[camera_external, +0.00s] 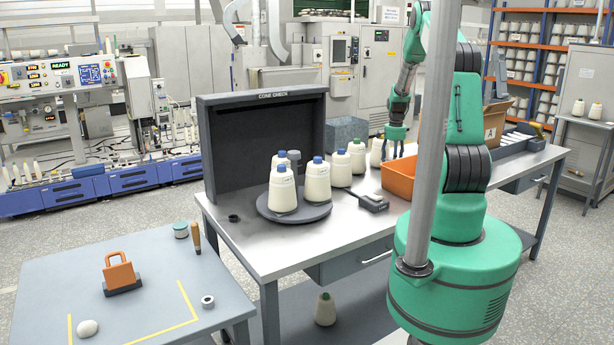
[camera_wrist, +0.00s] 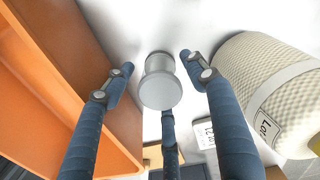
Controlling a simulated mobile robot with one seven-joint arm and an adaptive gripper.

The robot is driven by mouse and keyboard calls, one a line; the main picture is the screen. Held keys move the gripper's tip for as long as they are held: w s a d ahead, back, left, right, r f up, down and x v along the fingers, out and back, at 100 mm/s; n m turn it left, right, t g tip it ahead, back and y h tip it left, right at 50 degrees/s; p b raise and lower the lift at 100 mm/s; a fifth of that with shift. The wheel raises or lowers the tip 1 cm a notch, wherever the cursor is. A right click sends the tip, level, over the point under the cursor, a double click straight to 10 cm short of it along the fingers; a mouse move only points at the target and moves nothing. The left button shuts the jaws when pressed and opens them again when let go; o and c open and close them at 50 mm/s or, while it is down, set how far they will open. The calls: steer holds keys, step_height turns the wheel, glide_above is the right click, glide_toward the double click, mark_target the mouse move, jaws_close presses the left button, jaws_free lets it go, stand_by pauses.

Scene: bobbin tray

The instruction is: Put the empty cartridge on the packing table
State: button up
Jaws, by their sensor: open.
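A small grey cylinder with a wider round end (camera_wrist: 160,88) stands on the pale table top in the wrist view; it may be the empty cartridge, but I see no label. My gripper (camera_wrist: 157,62) is open, with its blue fingers spread around the cylinder and gaps on both sides. In the external view my gripper (camera_external: 394,152) hangs fingers down over the far part of the white-topped table (camera_external: 262,240), behind the orange bin (camera_external: 398,180); the cylinder is not clear there. I cannot tell which table is the packing table.
The orange bin wall (camera_wrist: 85,40) is close on the left in the wrist view; a yarn cone (camera_wrist: 265,85) is close on the right. Several cones stand on and beside a round turntable (camera_external: 292,212). A grey-blue table (camera_external: 50,270) with yellow tape has free room.

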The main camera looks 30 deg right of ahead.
step_height(320, 180, up, 12)
steer(key=p, duration=0.1)
stand_by(0.5)
steer(key=shift+r, duration=0.1)
stand_by(0.4)
steer(key=s+a+r+n+t, duration=0.1)
steer(key=s+a+r+n, duration=0.25)
steer(key=a+r, duration=0.85)
steer(key=s+a+r+n+t, duration=0.1)
steer(key=s+a+r+n, duration=0.25)
steer(key=a+r, duration=0.8)
steer(key=s+a+r+n+t, duration=0.1)
steer(key=s+a+r+n, duration=0.2)
steer(key=s+a, duration=0.5)
steer(key=s+a+r+n+t, duration=0.2)
steer(key=s+a, duration=0.7)
steer(key=s, duration=0.7)
steer(key=shift+s+a+r+n+t, duration=0.25)
steer(key=shift+s+r+n+t, duration=0.15)
steer(key=shift+n, duration=0.4)
